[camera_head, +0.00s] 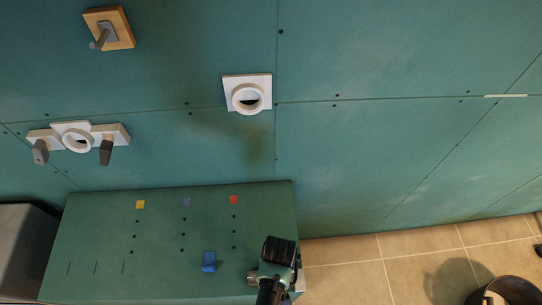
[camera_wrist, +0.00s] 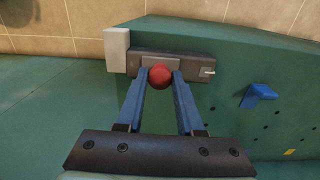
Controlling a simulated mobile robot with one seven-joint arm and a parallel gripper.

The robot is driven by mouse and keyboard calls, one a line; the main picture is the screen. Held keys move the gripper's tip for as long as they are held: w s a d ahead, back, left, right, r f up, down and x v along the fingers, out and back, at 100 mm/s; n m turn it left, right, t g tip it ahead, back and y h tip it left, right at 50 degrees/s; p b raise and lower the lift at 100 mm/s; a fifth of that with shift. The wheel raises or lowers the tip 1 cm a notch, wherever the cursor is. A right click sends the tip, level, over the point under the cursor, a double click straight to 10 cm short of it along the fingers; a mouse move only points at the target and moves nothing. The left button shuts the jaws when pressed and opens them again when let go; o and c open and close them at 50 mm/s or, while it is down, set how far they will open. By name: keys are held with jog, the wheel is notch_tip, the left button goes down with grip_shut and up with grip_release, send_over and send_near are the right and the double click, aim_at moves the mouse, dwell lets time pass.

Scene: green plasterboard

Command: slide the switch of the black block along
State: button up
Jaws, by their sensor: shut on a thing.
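The black block (camera_wrist: 192,62) sits near the edge of the green bench in the wrist view. Its switch has a round red knob (camera_wrist: 160,75) in front of a grey plate, left of the block's middle. My gripper (camera_wrist: 162,76) has its two blue fingers closed on either side of the red knob. A light grey block (camera_wrist: 117,50) stands at the left end of the black block, and a small pale marker (camera_wrist: 208,72) shows near its right end. In the head view my gripper (camera_head: 272,275) is over the bench's right front corner and hides most of the black block.
A blue piece (camera_head: 209,262) stands on the green bench (camera_head: 160,275) to the left of my gripper; it also shows in the wrist view (camera_wrist: 258,95). Yellow, blue-grey and red squares lie farther back. White fittings hang on the wall. A dark bin (camera_head: 505,291) stands on the floor at right.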

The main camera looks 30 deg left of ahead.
jog(key=shift+w+d, duration=0.35)
jog(key=shift+d, duration=0.25)
jog(key=o, duration=1.1)
